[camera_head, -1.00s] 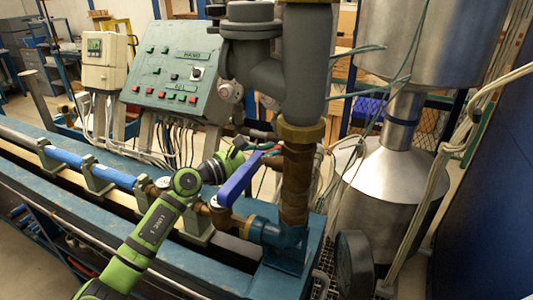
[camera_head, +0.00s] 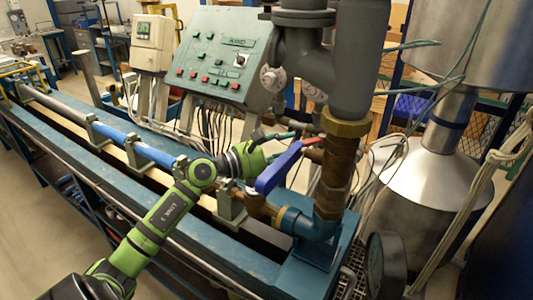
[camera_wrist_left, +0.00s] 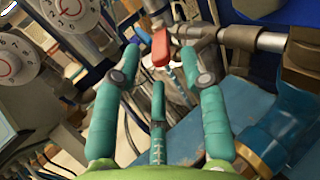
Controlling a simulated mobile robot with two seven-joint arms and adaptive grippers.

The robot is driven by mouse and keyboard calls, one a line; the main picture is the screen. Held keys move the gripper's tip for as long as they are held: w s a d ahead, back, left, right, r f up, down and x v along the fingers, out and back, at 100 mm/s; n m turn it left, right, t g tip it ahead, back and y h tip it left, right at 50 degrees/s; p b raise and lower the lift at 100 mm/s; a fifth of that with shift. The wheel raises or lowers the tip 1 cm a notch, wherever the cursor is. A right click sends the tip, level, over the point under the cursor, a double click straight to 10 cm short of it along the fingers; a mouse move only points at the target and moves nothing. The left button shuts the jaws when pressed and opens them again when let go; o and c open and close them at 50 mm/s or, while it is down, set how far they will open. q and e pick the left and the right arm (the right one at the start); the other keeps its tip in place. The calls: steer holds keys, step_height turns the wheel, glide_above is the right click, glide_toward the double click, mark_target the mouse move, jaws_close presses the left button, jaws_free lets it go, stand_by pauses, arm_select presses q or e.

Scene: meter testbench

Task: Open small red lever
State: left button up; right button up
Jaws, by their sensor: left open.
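The small red lever (camera_wrist_left: 161,49) shows near the top centre of the left wrist view, on pipework. In the head view only a small red patch (camera_head: 308,141) shows behind the blue lever. My left gripper (camera_wrist_left: 162,62) is open, with its teal fingers spread to both sides of the red lever in the picture. The lever appears at or just beyond the fingertips; I cannot tell whether they touch it. In the head view my left gripper (camera_head: 285,136) reaches behind the blue lever, which partly hides it. My right gripper is not in view.
A large blue lever (camera_head: 278,168) stands right in front of my left gripper. Thick brown and grey pipes (camera_head: 338,165) rise to its right. A control panel (camera_head: 222,58) with cables is behind. Dials (camera_wrist_left: 15,65) are at the upper left of the wrist view.

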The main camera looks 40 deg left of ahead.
arm_select(q)
steer(key=v, duration=0.7)
